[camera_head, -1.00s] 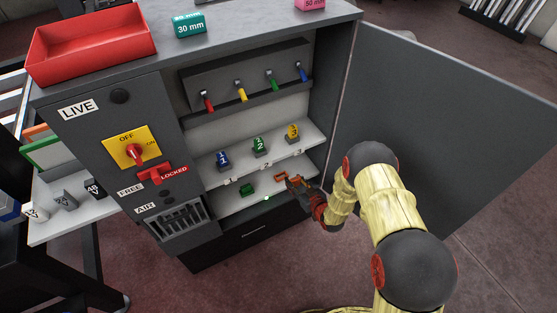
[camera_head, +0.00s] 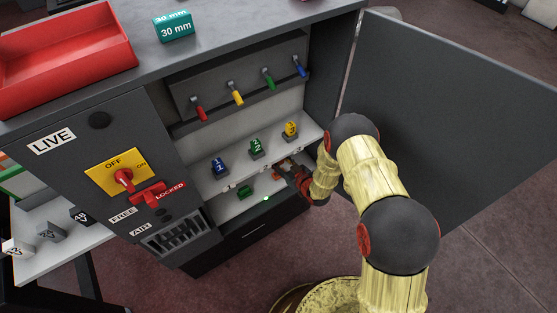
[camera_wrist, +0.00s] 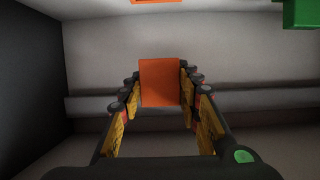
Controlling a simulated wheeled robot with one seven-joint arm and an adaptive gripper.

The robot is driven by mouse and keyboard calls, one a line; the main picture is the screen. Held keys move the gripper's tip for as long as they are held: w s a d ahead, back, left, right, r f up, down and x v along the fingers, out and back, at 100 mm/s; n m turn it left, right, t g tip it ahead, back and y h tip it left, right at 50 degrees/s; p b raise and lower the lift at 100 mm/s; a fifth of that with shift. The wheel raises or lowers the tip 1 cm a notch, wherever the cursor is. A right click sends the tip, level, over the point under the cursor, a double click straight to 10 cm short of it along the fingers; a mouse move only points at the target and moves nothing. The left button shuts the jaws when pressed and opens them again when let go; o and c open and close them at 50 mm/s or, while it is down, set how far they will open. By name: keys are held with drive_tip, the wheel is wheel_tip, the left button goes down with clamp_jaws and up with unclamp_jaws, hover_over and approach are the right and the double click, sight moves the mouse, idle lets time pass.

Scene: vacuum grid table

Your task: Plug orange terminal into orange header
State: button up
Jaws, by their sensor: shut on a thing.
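My gripper (camera_wrist: 160,95) is shut on the orange terminal (camera_wrist: 160,82), a block held between its fingertips. In the head view my gripper (camera_head: 291,172) reaches into the open cabinet, at the right end of the lower shelf. A sliver of orange, likely the orange header (camera_wrist: 156,1), shows at the top edge of the wrist view, apart from the terminal. Most of it is out of frame. In the head view the terminal and header are too small and covered to tell apart.
A green block (camera_head: 245,191) sits left of my gripper on the lower shelf. Blue (camera_head: 220,168), green (camera_head: 256,146) and yellow (camera_head: 290,130) numbered blocks stand on the shelf above. The open door (camera_head: 440,130) is to the right of my arm.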

drive_tip(key=shift+f, duration=0.15)
wheel_tip(320, 180, down, 3)
drive_tip(key=b, duration=0.2)
drive_tip(key=shift+b, duration=0.4)
drive_tip(key=shift+f+b, duration=0.45)
drive_tip(key=shift+f, duration=0.85)
drive_tip(key=shift+s+f, duration=0.1)
drive_tip(key=shift+f, duration=0.7)
drive_tip(key=shift+r, duration=0.2)
drive_tip(key=shift+r, duration=0.25)
drive_tip(key=shift+f, duration=0.3)
idle(2.3)
drive_tip(key=shift+r, duration=0.25)
idle(1.7)
